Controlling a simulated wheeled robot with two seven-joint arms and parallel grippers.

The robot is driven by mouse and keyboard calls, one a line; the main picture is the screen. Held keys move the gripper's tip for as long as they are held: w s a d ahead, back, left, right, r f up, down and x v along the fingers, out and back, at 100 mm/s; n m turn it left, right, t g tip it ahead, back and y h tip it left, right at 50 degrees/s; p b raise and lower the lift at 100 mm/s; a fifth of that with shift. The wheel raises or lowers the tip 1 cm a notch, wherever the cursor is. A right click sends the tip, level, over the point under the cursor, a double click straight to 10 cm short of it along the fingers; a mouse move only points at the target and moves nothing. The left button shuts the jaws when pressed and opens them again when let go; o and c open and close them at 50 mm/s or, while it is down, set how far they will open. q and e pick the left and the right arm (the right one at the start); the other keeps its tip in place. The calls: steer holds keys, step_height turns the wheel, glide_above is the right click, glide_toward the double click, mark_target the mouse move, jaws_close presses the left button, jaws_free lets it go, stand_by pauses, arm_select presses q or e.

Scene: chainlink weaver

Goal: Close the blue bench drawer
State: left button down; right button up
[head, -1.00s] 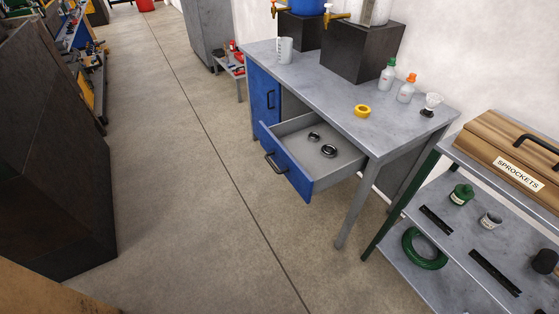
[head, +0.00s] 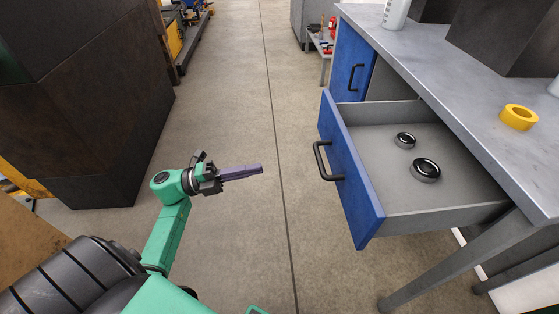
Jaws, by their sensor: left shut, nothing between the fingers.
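The blue bench drawer (head: 350,180) stands pulled out from the grey bench (head: 455,75) at the right. Its black handle (head: 321,160) is on the blue front, facing left. Two dark ring-shaped parts with shiny rims, a smaller one (head: 405,140) and a larger one (head: 426,170), lie on the drawer floor. My left gripper (head: 260,169) is shut and empty, with its purple fingers pointing right towards the drawer front. It is left of the handle, with a gap between them. My right gripper is not in view.
A blue cupboard door (head: 352,65) is shut beyond the drawer. A yellow ring (head: 519,117) lies on the bench top. Dark cabinets (head: 90,100) stand at the left. The concrete floor (head: 235,90) between them and the bench is clear.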

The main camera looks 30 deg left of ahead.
arm_select(q)
steer(key=p+x, duration=0.1)
steer(key=x, duration=1.1)
steer(key=shift+w+d, duration=0.2)
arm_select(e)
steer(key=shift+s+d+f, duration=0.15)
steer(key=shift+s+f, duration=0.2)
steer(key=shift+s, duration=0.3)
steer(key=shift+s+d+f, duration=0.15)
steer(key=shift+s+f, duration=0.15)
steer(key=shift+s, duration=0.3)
